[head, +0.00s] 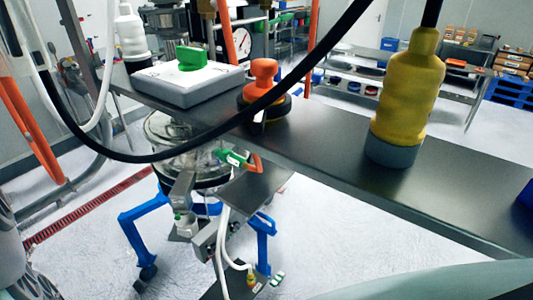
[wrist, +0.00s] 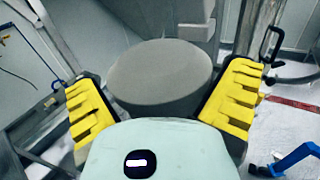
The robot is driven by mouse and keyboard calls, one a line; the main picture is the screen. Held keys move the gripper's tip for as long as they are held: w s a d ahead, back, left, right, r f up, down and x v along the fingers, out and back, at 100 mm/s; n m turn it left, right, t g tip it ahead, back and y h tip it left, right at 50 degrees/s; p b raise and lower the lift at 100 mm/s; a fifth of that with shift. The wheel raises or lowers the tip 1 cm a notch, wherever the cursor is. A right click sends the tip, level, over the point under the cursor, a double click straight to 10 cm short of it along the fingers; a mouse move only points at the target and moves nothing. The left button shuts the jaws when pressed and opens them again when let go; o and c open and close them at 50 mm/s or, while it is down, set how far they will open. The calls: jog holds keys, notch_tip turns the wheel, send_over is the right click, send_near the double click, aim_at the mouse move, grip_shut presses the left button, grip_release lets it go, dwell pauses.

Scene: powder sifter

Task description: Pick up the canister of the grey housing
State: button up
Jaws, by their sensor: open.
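In the wrist view, a grey round body (wrist: 160,78), which looks like the canister, has its broad flat face towards me. A grey housing (wrist: 182,22) stands behind and above it. My gripper (wrist: 162,92) is open, with one yellow-padded finger on each side of the round body. The right finger looks very close to its edge; I cannot tell whether either finger touches it. The lower part of the round body is hidden behind my pale gripper body. I cannot make out my gripper or the canister in the head view.
A dark shelf (head: 330,150) crosses the head view, bearing a yellow bottle-shaped device (head: 408,85), an orange-knobbed device (head: 263,82) and a grey box with a green knob (head: 185,82). A black cable hangs across. In the wrist view, a blue leg (wrist: 297,158) is at lower right.

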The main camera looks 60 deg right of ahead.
jog(key=shift+r, duration=0.1)
jog(key=c, duration=1.3)
